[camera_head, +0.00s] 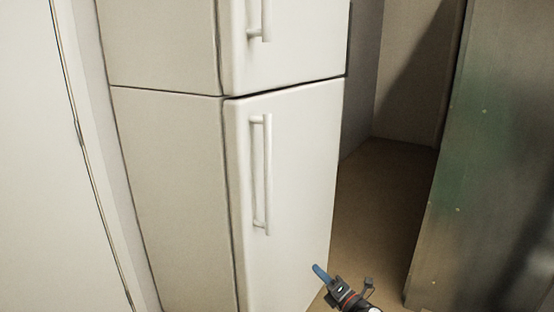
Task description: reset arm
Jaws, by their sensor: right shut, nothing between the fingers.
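My right gripper (321,273) shows at the bottom of the head view, right of centre. It has a blue fingertip and a dark body, and it points up and to the left. It is shut and holds nothing. It appears in front of the lower right part of the fridge's lower door; I cannot tell how far apart they are. My left gripper is not in view.
A white fridge (170,190) fills the middle, its lower door (300,180) and upper door closed, with vertical handles (267,175). A metal panel (490,160) stands at the right. Brown floor (385,190) shows between them. A pale wall or panel (40,200) is at the left.

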